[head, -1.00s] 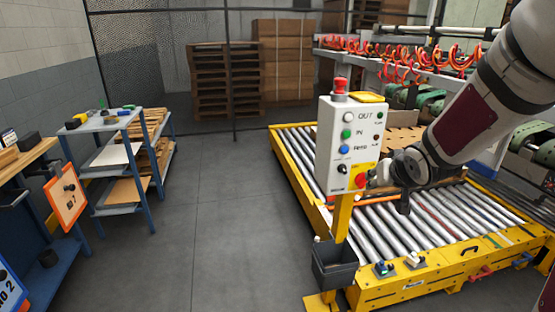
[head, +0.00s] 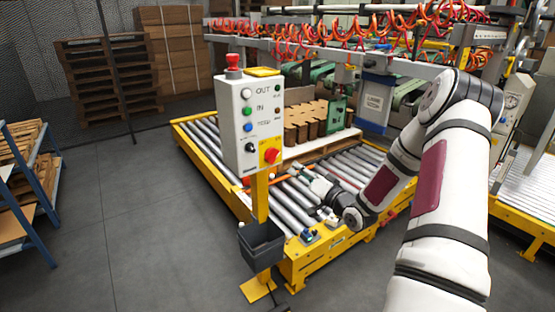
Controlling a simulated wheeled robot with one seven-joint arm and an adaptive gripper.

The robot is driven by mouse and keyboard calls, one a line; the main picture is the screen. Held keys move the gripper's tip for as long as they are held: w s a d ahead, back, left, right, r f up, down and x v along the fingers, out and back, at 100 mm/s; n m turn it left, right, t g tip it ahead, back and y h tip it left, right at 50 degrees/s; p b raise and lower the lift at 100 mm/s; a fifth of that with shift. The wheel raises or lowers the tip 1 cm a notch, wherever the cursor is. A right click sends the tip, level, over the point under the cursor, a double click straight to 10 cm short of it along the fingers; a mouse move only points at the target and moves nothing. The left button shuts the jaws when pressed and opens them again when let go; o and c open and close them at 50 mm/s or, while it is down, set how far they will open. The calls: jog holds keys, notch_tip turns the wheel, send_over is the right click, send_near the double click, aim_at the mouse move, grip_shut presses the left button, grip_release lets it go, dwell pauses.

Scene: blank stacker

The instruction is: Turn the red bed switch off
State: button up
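The red switch (head: 271,156) is a red knob on a yellow plate, low on the right of the front of a white control box (head: 236,135). The box stands on a yellow post (head: 260,200). My gripper (head: 301,171) is to the right of the red switch and slightly below it, over the rollers. It looks apart from the switch. Its fingers are small and dark here, and I cannot tell whether they are open or shut. I cannot make out which way the knob is turned.
A red mushroom button (head: 233,62) tops the box; white, green and blue buttons and a black selector (head: 251,147) are on its face. A grey bin (head: 262,245) hangs on the post. The yellow-framed roller bed (head: 205,150) lies behind.

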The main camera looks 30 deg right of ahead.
aim_at(277, 157)
jog(key=w, duration=0.8)
jog(key=w+b, duration=0.1)
jog(key=w, duration=0.3)
jog(key=shift+w+a, duration=0.25)
jog(key=shift+w, duration=0.05)
grip_shut()
